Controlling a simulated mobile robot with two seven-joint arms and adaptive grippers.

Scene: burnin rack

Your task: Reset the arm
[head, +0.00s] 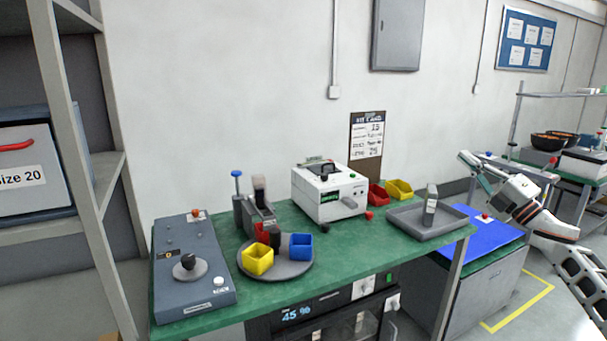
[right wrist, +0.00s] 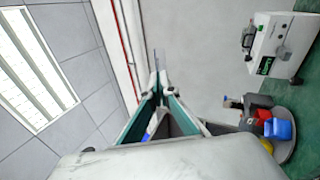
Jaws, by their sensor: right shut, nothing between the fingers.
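My right arm (head: 520,192) comes in from the right edge of the head view. Its gripper (head: 466,160) points left and up, in the air above the right end of the bench and a blue mat (head: 475,232). The gripper is shut and empty. In the right wrist view the two fingers (right wrist: 155,90) meet at their tips, with the wall behind them. My left gripper is not in view.
A green bench (head: 340,240) holds a grey control box (head: 190,265), a round tray (head: 290,268) with small bins, a white machine (head: 330,192) and a grey tray (head: 405,222). A shelf (head: 85,150) stands at left. The air around the right gripper looks clear.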

